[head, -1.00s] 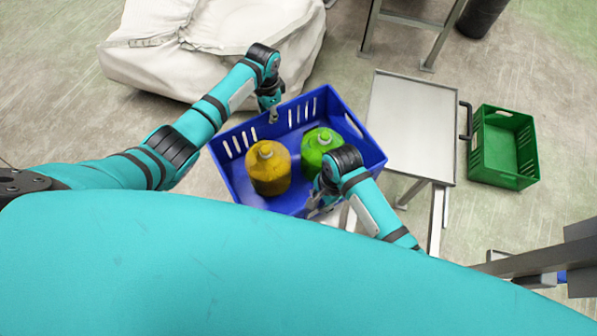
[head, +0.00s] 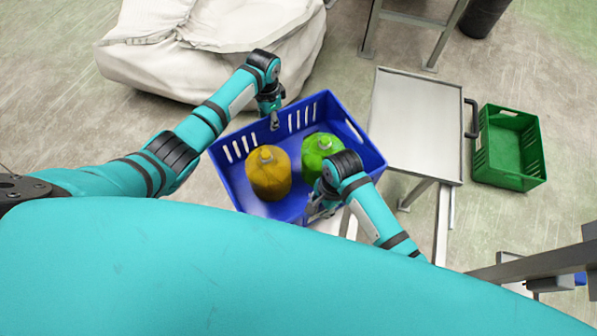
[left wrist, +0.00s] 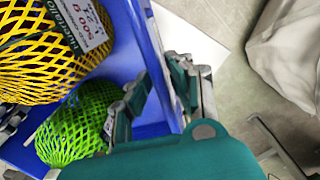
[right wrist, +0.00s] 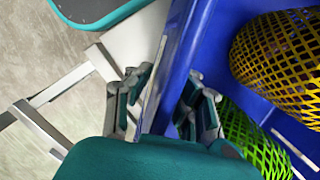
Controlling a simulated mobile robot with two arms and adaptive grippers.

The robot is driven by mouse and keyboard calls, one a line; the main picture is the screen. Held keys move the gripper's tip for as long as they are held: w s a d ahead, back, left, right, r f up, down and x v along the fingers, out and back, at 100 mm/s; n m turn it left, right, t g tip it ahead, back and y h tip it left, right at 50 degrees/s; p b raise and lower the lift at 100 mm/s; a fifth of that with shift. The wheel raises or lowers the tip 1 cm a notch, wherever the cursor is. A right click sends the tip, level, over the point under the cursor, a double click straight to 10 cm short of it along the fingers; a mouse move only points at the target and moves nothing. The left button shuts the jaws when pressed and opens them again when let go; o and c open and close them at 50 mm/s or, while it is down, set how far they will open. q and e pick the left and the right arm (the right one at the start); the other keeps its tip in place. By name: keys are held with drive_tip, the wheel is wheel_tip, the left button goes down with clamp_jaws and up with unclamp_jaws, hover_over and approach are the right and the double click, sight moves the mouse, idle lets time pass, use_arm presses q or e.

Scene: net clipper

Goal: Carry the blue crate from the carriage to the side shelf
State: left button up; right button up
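The blue crate (head: 234,178) is in front of me in the head view, tilted in the picture, with a yellow netted bag (head: 268,180) and a green netted bag (head: 318,150) inside. My left gripper (head: 274,122) is on its far wall; in the left wrist view its fingers (left wrist: 158,95) close around the blue wall (left wrist: 148,45). My right gripper (head: 315,207) is on the near wall; in the right wrist view its fingers (right wrist: 163,105) straddle that wall (right wrist: 180,60). A steel-topped stand with a dark handle, seemingly the carriage (head: 415,125), is right of the crate.
A green crate (head: 510,150) is right of the steel top. A large white sack (head: 215,50) lies at the upper left. Metal legs (head: 420,25) and a dark bin (head: 484,15) are at the top. A steel frame (head: 540,265) is at the lower right.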

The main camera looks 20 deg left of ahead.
use_arm(q)
drive_tip(key=shift+o, duration=0.8)
drive_tip(key=shift+r, duration=0.1)
use_arm(e)
drive_tip(key=shift+o, duration=0.8)
use_arm(q)
wheel_tip(320, 180, up, 11)
drive_tip(key=shift+f, duration=0.1)
drive_tip(key=shift+r, duration=0.55)
use_arm(e)
drive_tip(key=shift+r, duration=0.15)
drive_tip(key=r, duration=0.4)
drive_tip(key=d+r, duration=0.1)
drive_tip(key=r, duration=0.2)
drive_tip(key=w+r, duration=0.1)
drive_tip(key=r, duration=0.3)
drive_tip(key=shift+w+d+r, duration=0.1)
drive_tip(key=shift+d+r, duration=0.1)
drive_tip(key=shift+r, duration=0.1)
